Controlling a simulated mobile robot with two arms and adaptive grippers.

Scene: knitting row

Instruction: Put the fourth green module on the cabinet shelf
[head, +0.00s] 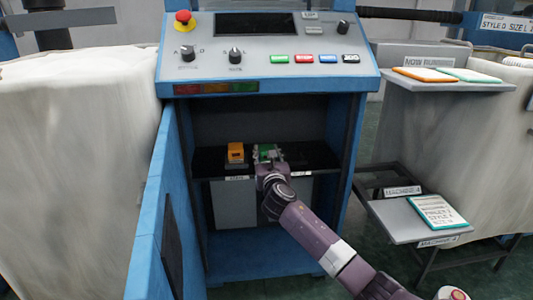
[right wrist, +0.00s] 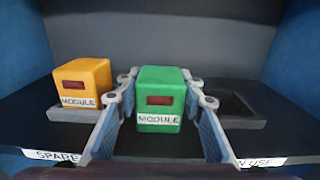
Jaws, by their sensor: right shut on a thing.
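The green module (head: 266,150), a small box with a dark red window and a MODULE label, is at the shelf inside the open blue cabinet. It shows large in the right wrist view (right wrist: 160,100). My right gripper (head: 268,160) reaches in from the front and is shut on it, one finger on each side (right wrist: 160,88). The cabinet shelf (head: 315,160) is black. Whether the module's underside touches the shelf is hard to tell. My left gripper is not in view.
An orange module (right wrist: 82,85) sits in a left tray behind the SPARE label (right wrist: 56,156). The right tray (right wrist: 240,108), behind a partly hidden label ending in USE (right wrist: 262,161), is empty. The cabinet door (head: 150,215) stands open at left; a control panel (head: 268,60) is above.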

